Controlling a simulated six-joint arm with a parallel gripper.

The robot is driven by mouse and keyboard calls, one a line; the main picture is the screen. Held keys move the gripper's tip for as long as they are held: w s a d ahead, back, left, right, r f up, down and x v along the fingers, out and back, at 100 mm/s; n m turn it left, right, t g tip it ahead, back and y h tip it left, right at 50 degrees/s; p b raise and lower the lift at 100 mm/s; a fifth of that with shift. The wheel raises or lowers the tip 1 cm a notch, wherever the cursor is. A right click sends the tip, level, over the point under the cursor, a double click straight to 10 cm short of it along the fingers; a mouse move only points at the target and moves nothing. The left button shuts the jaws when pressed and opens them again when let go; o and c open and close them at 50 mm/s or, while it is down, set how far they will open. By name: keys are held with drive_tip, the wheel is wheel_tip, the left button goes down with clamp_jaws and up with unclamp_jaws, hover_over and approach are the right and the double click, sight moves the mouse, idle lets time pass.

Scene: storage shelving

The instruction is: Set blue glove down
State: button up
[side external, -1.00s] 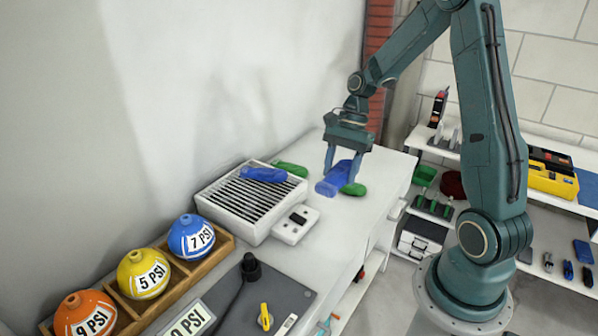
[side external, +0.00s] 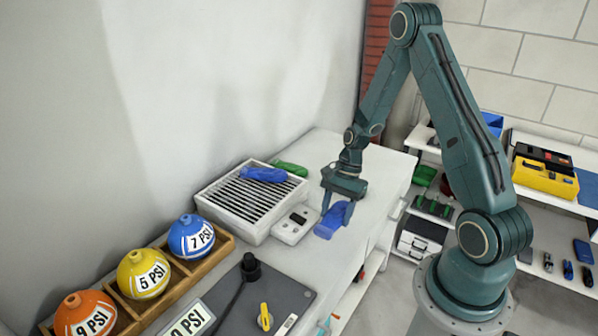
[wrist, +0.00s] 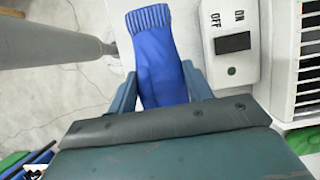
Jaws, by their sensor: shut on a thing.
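My gripper (side external: 338,210) is shut on a blue glove (side external: 330,222), low over the front part of the white bench (side external: 340,143). In the wrist view the blue glove (wrist: 153,45) lies between my two fingers, with its ribbed cuff pointing away from my gripper (wrist: 160,75). I cannot tell whether the glove touches the bench top. A second blue glove (side external: 264,175) lies on the slatted grille unit (side external: 232,212).
A switch box (side external: 294,226), marked ON and OFF in the wrist view (wrist: 231,43), is close beside the held glove. A green glove (side external: 290,168) lies behind the grille unit. Coloured balls sit in a wooden rack (side external: 222,247). The bench's far right end looks clear.

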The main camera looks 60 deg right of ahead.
sight(332, 241)
drive_tip(key=shift+f, duration=1.25)
drive_tip(key=shift+f, duration=0.1)
drive_tip(key=shift+f, duration=1.8)
drive_tip(key=shift+f, duration=0.15)
drive_tip(key=o, duration=1)
drive_tip(key=v, duration=1.2)
